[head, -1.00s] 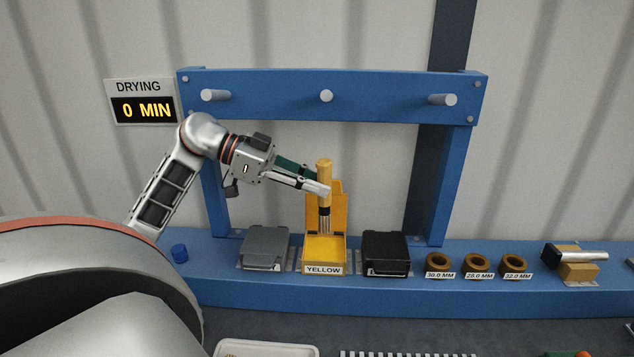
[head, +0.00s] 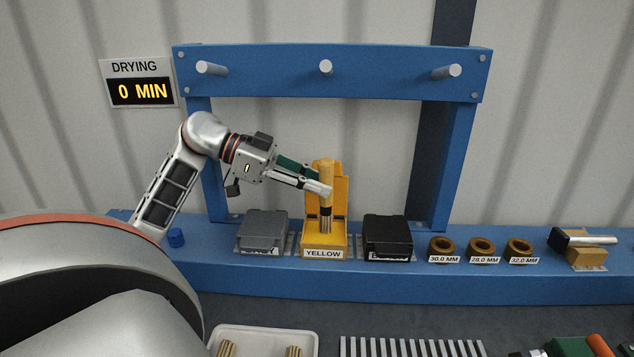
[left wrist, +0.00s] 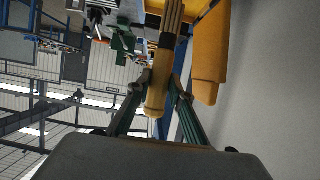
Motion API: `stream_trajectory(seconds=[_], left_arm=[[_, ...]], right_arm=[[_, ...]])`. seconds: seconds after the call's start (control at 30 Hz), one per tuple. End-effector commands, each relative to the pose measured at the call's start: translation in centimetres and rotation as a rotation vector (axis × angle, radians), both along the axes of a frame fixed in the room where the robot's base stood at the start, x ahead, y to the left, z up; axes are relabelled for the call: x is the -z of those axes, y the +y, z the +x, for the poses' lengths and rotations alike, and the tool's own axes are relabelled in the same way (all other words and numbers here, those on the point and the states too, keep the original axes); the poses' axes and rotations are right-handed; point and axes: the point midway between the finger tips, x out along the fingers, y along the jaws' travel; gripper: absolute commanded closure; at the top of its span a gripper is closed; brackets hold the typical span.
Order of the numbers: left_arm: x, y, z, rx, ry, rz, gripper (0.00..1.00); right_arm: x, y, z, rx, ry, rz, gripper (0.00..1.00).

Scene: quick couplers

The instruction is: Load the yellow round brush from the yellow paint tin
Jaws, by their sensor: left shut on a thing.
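The yellow round brush (head: 327,171) is upright with its bristles down, gripped by its yellow handle in my left gripper (head: 323,188). The bristle end is at the open top of the yellow paint tin (head: 323,253); I cannot tell how deep the tips are. The tin's yellow lid (head: 341,190) stands open behind the brush. In the left wrist view the brush handle (left wrist: 158,85) lies between the two green fingers, with the yellow lid (left wrist: 208,75) beside it. My right gripper is not in view.
A closed grey tin (head: 263,228) and a closed black tin (head: 388,235) flank the yellow one closely. Several brown rings (head: 482,249) sit to the right. A blue rail with pegs (head: 325,68) spans above. A white tray (head: 262,336) is in front. The sign reads 0 MIN (head: 142,92).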

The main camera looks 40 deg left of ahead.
Motion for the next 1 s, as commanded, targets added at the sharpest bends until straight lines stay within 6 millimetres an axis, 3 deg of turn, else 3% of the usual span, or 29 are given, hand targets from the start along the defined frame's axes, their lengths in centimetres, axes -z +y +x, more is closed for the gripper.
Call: stream_trajectory(seconds=[1.0], left_arm=[[1.1, 0.0, 0.0, 0.000, 0.000, 0.000, 1.00]], right_arm=[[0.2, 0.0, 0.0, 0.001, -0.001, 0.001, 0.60]])
